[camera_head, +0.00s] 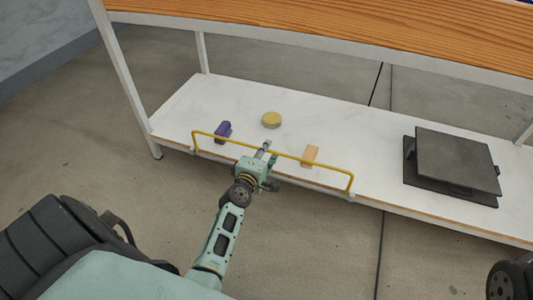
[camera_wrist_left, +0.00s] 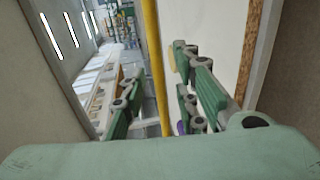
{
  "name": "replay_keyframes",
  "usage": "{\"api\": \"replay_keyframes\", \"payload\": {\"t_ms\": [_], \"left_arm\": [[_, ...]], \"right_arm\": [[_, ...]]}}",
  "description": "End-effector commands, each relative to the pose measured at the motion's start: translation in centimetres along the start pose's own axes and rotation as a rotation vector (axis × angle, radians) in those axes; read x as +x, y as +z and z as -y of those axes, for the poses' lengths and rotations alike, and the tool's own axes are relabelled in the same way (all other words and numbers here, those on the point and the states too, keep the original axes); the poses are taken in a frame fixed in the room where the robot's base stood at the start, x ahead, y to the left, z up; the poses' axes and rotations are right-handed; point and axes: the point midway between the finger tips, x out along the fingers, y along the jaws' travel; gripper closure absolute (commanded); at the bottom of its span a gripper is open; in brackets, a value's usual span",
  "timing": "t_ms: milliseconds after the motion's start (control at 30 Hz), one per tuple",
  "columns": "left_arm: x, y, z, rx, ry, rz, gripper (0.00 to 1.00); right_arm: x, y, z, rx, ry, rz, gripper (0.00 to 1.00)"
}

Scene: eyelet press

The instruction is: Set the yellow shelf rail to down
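The yellow shelf rail (camera_head: 330,168) stands raised along the front edge of the lower white shelf (camera_head: 360,135), its bar above the edge between two bent ends. My left gripper (camera_head: 265,147) is at the middle of the bar, reaching in from the front. In the left wrist view the rail (camera_wrist_left: 156,60) runs upright between the two green fingers of the gripper (camera_wrist_left: 157,95). The fingers are apart, with gaps visible beside the rail, so it is not gripped. My right gripper is not in view.
On the lower shelf behind the rail are a purple object (camera_head: 223,130), a yellow round piece (camera_head: 271,120) and an orange block (camera_head: 310,155). A dark square plate-like object (camera_head: 455,163) lies at the right. A wooden tabletop (camera_head: 330,28) overhangs the shelf.

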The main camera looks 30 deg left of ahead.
Motion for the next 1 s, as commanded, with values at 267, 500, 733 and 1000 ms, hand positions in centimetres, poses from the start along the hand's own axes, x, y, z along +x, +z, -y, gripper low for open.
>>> {"api": "replay_keyframes", "payload": {"t_ms": [267,500,733,1000], "left_arm": [[0.57,-0.02,-0.01,0.001,-0.001,0.000,0.72],[0.55,-0.03,0.00,0.001,-0.001,0.000,0.87],[0.54,-0.03,0.01,0.001,-0.001,0.000,1.00],[0.53,-0.02,0.03,0.002,-0.001,0.000,1.00]], "right_arm": [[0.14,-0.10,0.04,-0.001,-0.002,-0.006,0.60],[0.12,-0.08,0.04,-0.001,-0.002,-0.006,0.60],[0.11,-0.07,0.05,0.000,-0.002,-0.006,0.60],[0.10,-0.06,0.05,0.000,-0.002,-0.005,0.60]]}}
